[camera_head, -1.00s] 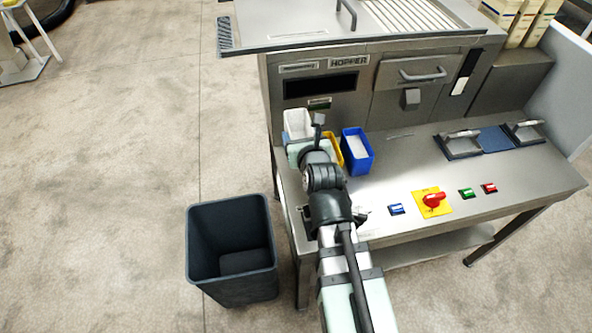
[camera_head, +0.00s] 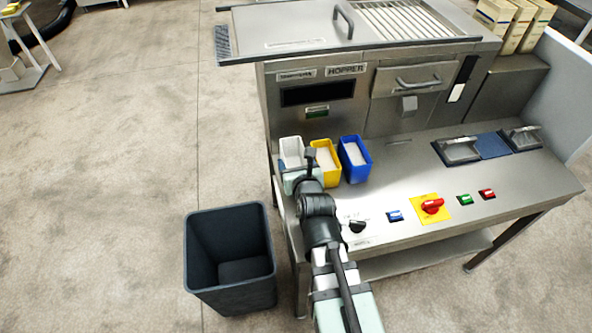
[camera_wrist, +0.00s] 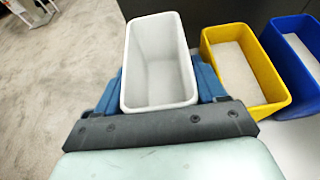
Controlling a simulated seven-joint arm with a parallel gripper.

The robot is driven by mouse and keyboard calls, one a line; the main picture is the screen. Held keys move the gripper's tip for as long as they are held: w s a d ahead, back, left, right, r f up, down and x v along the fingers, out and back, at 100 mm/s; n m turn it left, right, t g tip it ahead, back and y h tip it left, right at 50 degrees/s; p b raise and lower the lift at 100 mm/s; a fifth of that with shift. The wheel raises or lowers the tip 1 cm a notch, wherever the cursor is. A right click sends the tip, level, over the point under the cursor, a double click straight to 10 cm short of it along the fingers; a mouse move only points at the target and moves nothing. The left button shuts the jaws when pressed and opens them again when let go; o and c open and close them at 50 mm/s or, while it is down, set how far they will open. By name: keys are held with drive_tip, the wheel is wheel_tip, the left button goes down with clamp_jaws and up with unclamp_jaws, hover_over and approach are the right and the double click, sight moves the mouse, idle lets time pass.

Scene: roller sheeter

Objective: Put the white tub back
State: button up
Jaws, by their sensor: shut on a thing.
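The white tub (camera_head: 291,150) is at the left end of the machine's steel worktop, left of the yellow tub (camera_head: 325,163). In the wrist view the white tub (camera_wrist: 158,62) is upright and looks empty, with blue fingers on both sides. My gripper (camera_wrist: 160,85) is shut on it. In the head view my gripper (camera_head: 299,172) is partly hidden behind my own wrist. I cannot tell whether the tub's base touches the worktop.
The yellow tub and a blue tub (camera_head: 355,160), both with pale contents, stand just right of the white tub. The hopper front (camera_head: 318,92) rises behind them. A dark bin (camera_head: 229,258) stands on the floor at left. Switches (camera_head: 431,206) line the worktop's front.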

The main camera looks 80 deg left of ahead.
drive_tip(key=shift+f, duration=1.45)
drive_tip(key=shift+f, duration=0.1)
drive_tip(key=o, duration=1)
drive_tip(key=shift+v, duration=2.1)
drive_tip(key=shift+a, duration=0.15)
